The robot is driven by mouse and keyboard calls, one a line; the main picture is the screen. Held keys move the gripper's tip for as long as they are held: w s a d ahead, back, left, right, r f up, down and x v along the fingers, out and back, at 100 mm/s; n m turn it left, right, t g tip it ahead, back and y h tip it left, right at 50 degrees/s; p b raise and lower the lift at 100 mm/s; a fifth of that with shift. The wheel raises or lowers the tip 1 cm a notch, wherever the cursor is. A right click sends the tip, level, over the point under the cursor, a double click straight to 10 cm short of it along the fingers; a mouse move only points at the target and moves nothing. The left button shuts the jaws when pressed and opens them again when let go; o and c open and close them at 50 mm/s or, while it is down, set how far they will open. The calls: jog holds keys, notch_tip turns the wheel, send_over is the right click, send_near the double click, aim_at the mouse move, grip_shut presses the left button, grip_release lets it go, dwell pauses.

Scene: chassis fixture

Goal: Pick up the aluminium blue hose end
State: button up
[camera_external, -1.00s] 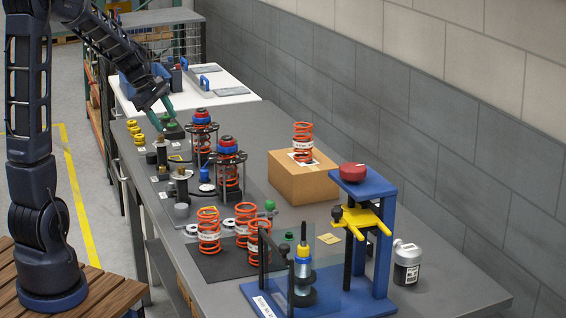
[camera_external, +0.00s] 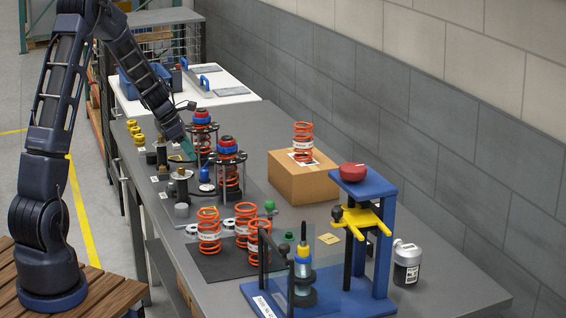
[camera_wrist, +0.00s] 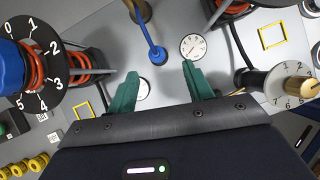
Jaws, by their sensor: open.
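The blue hose end (camera_wrist: 157,53) shows in the wrist view as a short blue fitting at the end of a thin blue stem or hose, above the grey worktop. Its metal finish is too small to judge. My gripper (camera_wrist: 159,70) has two green fingers, spread apart and empty. The hose end lies just beyond the fingertips, between their lines, and seems not to touch them. In the external view my gripper (camera_external: 187,150) is low beside the spring-and-strut stands.
A numbered dial with an orange spring (camera_wrist: 40,70) stands close left of my fingers. A round gauge (camera_wrist: 193,47) lies near the right finger, with a numbered knob (camera_wrist: 288,86) farther right. A cardboard box (camera_external: 303,180) and blue press (camera_external: 370,240) stand farther along the bench (camera_external: 420,300).

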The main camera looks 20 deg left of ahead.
aim_at(204, 169)
jog(key=x, duration=0.3)
jog(key=shift+w+d+f, duration=0.15)
jog(key=shift+f, duration=0.2)
jog(key=shift+w+x, duration=0.2)
jog(key=shift+x, duration=2.3)
jog(key=c, duration=1.1)
